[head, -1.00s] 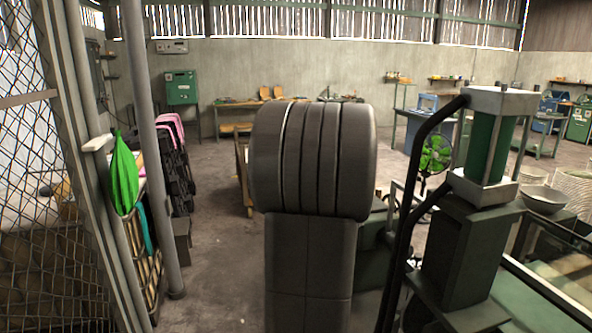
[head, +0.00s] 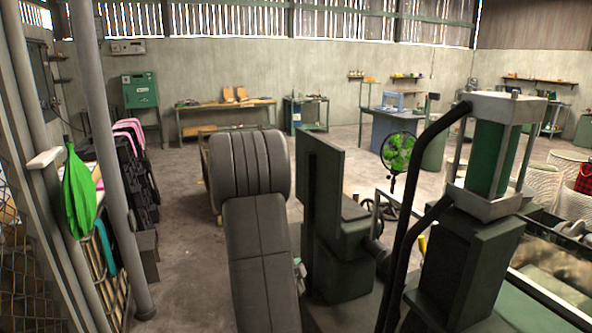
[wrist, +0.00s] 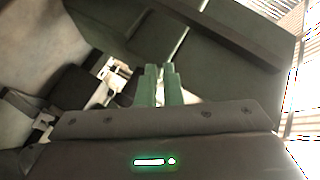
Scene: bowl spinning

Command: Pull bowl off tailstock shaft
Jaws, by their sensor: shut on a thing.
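My gripper (wrist: 159,72) shows in the wrist view as two green fingers close together, with a narrow gap between them. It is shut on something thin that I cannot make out. Its fingertips point toward a dark green-grey machine body (wrist: 215,55). In the head view my own arm hides the gripper. The dark green lathe (head: 340,250) stands just right of my arm, with an upright plate and a block. I cannot pick out the bowl or the tailstock shaft in either view now.
A green-and-grey machine column (head: 492,150) with black curved rails stands close on the right. A green fan (head: 397,152) is behind the lathe. A grey post (head: 105,170) and a hanging green bag (head: 79,193) are on the left. Bare floor (head: 185,240) lies between.

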